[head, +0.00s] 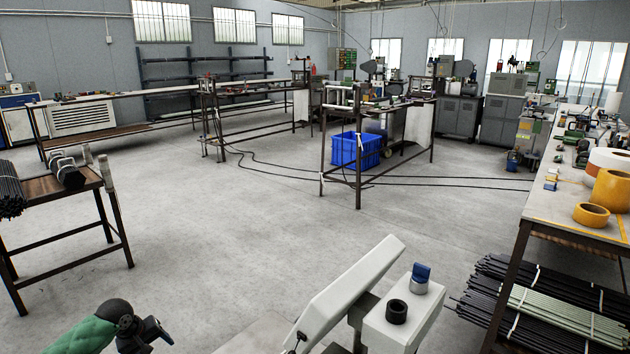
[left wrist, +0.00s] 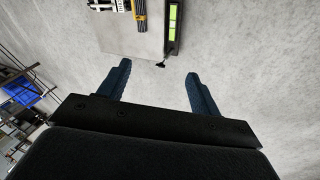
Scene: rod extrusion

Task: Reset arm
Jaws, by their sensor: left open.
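My left gripper (head: 150,336) shows at the bottom left of the head view, at the end of the green-covered arm. It hangs over bare floor and touches nothing that I can see. In the left wrist view my left gripper (left wrist: 158,72) has its two blue fingers wide apart, with nothing between them but grey floor. My right arm and gripper are not in view.
A table (head: 130,262) with bundled black rods stands at the left. A workbench (head: 548,207) with yellow tape rolls (head: 591,214) stands at the right, with rod bundles (head: 545,308) below. A blue crate (head: 345,150) sits under a frame table ahead. The middle floor is clear.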

